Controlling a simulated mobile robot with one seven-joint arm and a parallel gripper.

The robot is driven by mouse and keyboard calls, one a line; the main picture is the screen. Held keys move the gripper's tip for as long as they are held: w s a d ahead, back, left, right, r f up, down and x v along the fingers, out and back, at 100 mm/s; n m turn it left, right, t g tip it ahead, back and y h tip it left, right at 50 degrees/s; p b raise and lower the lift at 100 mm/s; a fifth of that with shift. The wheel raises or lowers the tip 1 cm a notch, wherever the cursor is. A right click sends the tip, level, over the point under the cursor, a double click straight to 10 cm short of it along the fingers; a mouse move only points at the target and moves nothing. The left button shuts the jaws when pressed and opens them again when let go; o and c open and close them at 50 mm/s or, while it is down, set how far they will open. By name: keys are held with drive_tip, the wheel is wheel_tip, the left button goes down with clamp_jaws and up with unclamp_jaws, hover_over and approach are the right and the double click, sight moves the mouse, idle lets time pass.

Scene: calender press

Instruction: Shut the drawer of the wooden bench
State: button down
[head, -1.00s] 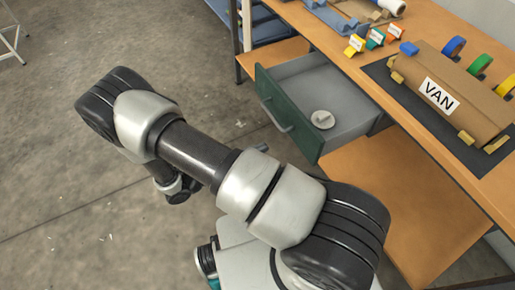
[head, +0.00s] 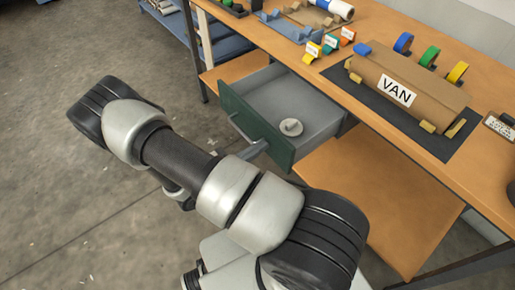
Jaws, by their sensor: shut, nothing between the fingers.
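The wooden bench (head: 430,60) has a drawer (head: 262,90) with a dark green front (head: 250,125) and grey inside. The drawer stands pulled out, and a pale round object (head: 291,127) lies in it. A grey bar handle (head: 240,128) is on the drawer front. My arm crosses the lower left of the view and hides most of my gripper. Only the narrow grey end of my gripper (head: 252,150) shows past the arm, shut and empty, close to the lower end of the handle. I cannot tell if it touches the drawer.
A lower wooden shelf (head: 385,205) sits below the drawer. A blue shelf (head: 225,47) is behind.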

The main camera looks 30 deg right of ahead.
approach(306, 126)
drive_tip(key=d+r, duration=0.1)
drive_tip(key=d, duration=0.2)
drive_tip(key=w+d+r, duration=0.1)
drive_tip(key=d+r, duration=0.1)
drive_tip(key=d, duration=0.2)
drive_tip(key=w+d+r, duration=0.1)
drive_tip(key=d, duration=0.2)
drive_tip(key=shift+d+r, duration=0.25)
drive_tip(key=shift+r, duration=0.1)
drive_tip(key=shift+d+r, duration=0.15)
drive_tip(key=shift+d, duration=0.05)
drive_tip(key=shift+a, duration=0.5)
drive_tip(key=s+a, duration=0.1)
drive_tip(key=a, duration=0.3)
drive_tip(key=s+a, duration=0.1)
drive_tip(key=a, duration=0.8)
drive_tip(key=shift+s+a+p, duration=0.15)
drive_tip(key=shift+s+p, duration=0.2)
drive_tip(key=shift+s, duration=0.05)
